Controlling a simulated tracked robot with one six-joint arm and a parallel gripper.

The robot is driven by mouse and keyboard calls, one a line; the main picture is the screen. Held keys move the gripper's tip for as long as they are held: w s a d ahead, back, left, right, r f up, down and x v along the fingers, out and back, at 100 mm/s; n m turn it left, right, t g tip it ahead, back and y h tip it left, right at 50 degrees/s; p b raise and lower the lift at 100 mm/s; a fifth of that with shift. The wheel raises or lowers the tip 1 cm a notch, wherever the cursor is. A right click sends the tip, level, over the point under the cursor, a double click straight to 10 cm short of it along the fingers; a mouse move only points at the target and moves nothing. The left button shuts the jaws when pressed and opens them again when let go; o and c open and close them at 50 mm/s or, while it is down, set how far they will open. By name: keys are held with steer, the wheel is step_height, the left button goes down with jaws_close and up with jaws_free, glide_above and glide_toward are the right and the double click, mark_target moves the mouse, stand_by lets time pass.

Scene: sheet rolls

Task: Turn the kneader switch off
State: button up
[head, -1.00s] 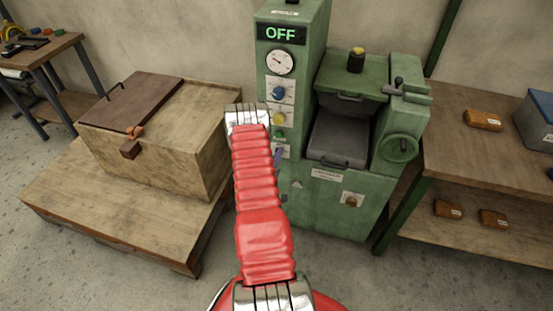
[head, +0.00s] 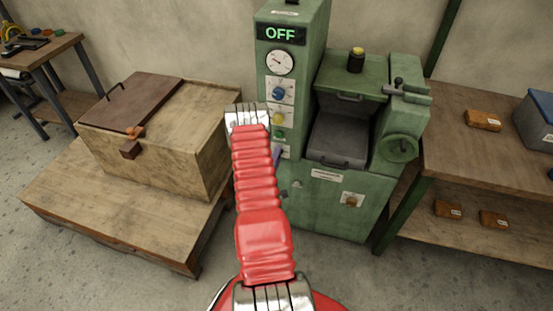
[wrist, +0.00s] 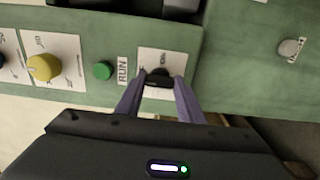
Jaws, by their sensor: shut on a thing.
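The kneader (head: 330,205) is a green machine in the middle of the head view, and its lit display (head: 281,34) reads OFF. In the wrist view, a black switch knob (wrist: 158,77) sits on a white plate on the green panel. My gripper (wrist: 160,84) is shut on this knob, with one purple-grey finger on each side. In the head view my red arm hides most of the gripper and the switch; a bit of a purple finger (head: 278,157) shows beside the arm.
Beside the switch are a green RUN lamp or button (wrist: 103,71) and a yellow knob (wrist: 43,67). A wooden chest (head: 170,150) on a low platform stands left of my arm. A wooden shelf (head: 470,165) with brown packets stands right of the kneader.

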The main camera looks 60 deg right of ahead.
steer(key=o, duration=1.1)
steer(key=shift+w+f, duration=0.1)
steer(key=shift+c, duration=0.2)
steer(key=s+a, duration=0.2)
steer(key=a, duration=1.1)
steer(key=shift+a, duration=0.35)
steer(key=shift+s, duration=0.1)
